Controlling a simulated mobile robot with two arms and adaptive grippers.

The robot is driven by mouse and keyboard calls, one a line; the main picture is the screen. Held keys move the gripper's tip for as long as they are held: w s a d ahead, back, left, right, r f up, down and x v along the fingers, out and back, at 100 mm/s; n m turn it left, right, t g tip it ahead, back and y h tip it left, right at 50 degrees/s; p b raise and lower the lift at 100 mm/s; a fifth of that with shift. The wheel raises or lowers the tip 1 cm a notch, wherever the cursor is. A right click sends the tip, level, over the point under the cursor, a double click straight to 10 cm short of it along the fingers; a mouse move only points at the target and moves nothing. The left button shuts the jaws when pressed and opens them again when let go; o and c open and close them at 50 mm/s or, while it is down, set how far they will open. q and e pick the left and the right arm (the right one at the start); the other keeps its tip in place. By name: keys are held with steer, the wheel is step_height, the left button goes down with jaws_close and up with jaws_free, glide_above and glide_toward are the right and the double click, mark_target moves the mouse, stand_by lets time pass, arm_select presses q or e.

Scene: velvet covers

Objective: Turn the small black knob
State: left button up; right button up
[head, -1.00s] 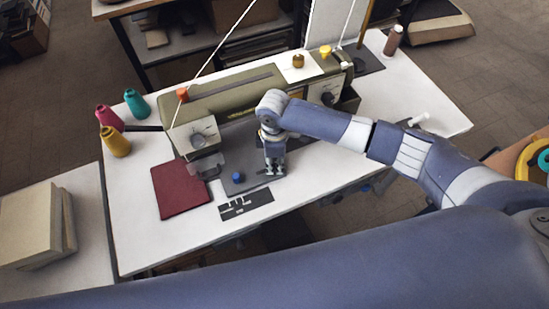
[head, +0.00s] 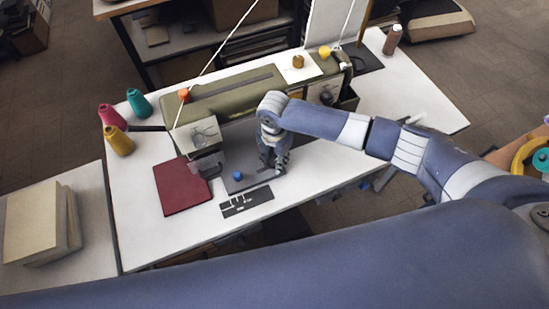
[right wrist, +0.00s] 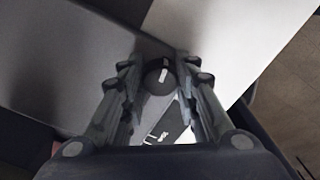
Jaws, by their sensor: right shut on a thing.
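In the right wrist view a small round black knob (right wrist: 158,78) with a white pointer line sits between the fingertips of my right gripper (right wrist: 159,76). The fingers are closed in on it from both sides. In the head view my right gripper (head: 271,166) points down at the dark base plate of the olive sewing machine (head: 235,95), and the knob is hidden behind its fingers. My left gripper is not in view.
A blue ball-shaped piece (head: 238,176) is close to the left of my gripper. A black label plate (head: 246,202) lies in front, and a dark red cloth (head: 182,187) lies further left. Coloured thread cones (head: 119,140) stand at the left; the white table's front (head: 180,235) is clear.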

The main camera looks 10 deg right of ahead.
mark_target(274, 160)
steer(key=n, duration=0.3)
steer(key=shift+n, duration=0.3)
stand_by(0.3)
steer(key=o, duration=1.1)
steer(key=shift+r, duration=0.1)
step_height(274, 160, up, 12)
steer(key=shift+f, duration=0.1)
